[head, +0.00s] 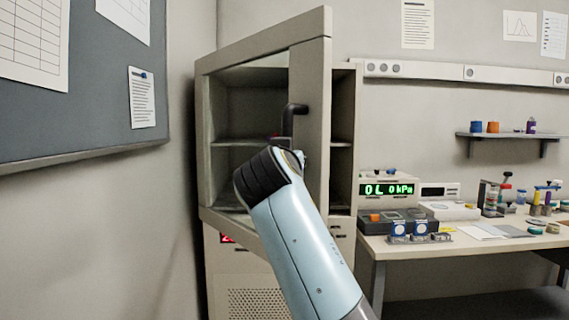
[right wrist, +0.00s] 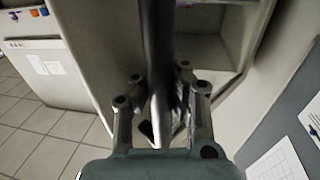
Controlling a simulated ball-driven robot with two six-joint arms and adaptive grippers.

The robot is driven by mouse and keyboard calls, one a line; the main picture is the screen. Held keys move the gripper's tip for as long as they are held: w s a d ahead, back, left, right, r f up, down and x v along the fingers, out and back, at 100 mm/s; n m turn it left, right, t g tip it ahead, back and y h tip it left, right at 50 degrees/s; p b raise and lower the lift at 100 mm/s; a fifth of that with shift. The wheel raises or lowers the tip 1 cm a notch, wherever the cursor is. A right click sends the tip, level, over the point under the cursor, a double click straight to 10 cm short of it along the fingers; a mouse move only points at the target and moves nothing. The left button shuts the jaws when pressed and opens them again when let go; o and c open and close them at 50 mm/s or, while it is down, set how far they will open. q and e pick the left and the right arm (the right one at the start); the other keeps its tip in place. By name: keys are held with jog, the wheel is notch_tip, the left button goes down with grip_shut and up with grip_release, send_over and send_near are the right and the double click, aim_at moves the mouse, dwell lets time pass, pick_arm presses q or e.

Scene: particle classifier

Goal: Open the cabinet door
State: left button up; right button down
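The cabinet (head: 344,120) stands against the back wall, its interior shelves showing. Its door (head: 313,70) is ajar: hinged on the left, its free right edge stands out from the body, with a gap to the right. A dark handle (head: 295,108) is on the door near that edge. My right arm reaches up to the handle, its wrist hiding the handle's lower part and the fingers. In the right wrist view, my right gripper (right wrist: 160,90) has its fingers on either side of the dark handle bar (right wrist: 157,40) and looks shut on it. My left gripper is not in view.
A desk (head: 450,245) with instruments stands right of the cabinet. A wall shelf (head: 510,135) hangs above it. A grey notice board (head: 90,125) is on the left wall. The tiled floor (right wrist: 45,130) looks clear in the right wrist view.

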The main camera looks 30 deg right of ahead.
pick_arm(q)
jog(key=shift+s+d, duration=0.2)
pick_arm(e)
jog(key=shift+s+d+f, duration=0.15)
jog(key=shift+f, duration=0.1)
